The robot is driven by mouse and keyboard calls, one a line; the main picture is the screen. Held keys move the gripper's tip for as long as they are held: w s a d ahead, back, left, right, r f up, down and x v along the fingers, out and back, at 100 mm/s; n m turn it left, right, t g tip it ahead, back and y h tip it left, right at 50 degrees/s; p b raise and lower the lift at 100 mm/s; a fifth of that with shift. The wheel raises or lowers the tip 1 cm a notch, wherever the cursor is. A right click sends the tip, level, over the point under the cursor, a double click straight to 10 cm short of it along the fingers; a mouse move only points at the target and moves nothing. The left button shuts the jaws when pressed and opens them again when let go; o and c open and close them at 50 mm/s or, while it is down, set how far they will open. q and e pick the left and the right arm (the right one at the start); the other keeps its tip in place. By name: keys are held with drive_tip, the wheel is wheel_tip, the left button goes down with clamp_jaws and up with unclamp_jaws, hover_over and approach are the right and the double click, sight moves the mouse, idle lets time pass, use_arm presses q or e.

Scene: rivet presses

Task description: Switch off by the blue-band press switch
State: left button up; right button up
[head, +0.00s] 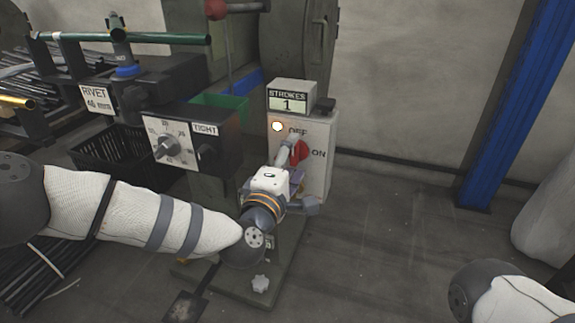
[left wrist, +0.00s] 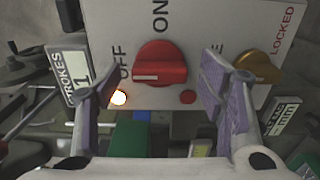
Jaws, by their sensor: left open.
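The press's light grey switch box (head: 316,180) carries a red rotary switch (head: 300,152) with OFF above it and ON to its right. In the left wrist view the red switch (left wrist: 160,66) has a white mark on the side towards OFF. A small lamp (head: 277,126) near OFF is lit; it also glows in the left wrist view (left wrist: 118,98). My left gripper (head: 293,155) is open at the switch; in the left wrist view its fingers (left wrist: 160,80) stand apart on either side of it. Blue (head: 247,82) shows behind the box. My right gripper is out of view.
A STROKES counter (head: 291,97) reading 1 sits on the box. A dial box (head: 181,142) marked TIGHT stands to the left. A yellow knob (left wrist: 259,66) marked LOCKED is beside the switch. A blue post (head: 515,105) stands right, with open floor before it.

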use_arm(q)
drive_tip(key=v, duration=1.1)
drive_tip(key=shift+s, duration=0.25)
